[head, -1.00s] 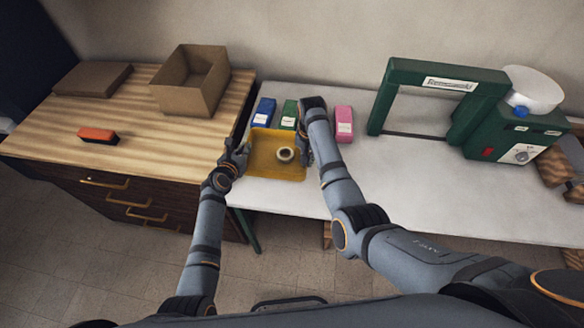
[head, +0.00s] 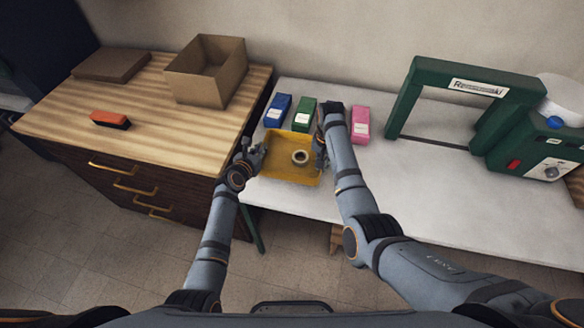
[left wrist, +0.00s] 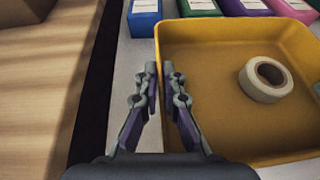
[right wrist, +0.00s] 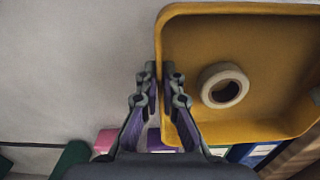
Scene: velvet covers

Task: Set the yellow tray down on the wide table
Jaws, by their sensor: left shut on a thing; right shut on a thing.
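The yellow tray (head: 278,172) is a shallow square tray with a roll of tape (head: 300,157) lying in it. It is level over the left end of the white wide table (head: 420,187), in front of several small boxes. I cannot tell whether its base touches the tabletop. My left gripper (head: 260,150) is shut on the tray's left wall; the left wrist view shows the wall (left wrist: 160,50) between its fingers. My right gripper (head: 320,155) is shut on the opposite wall, partly hidden by its arm in the head view; the wall (right wrist: 159,50) shows in the right wrist view.
Blue (head: 278,110), green (head: 304,113) and pink (head: 360,125) boxes stand just behind the tray. A green machine (head: 500,110) stands further right. A wooden drawer cabinet (head: 150,130) with an open cardboard box (head: 206,70) adjoins on the left. The table's middle front is clear.

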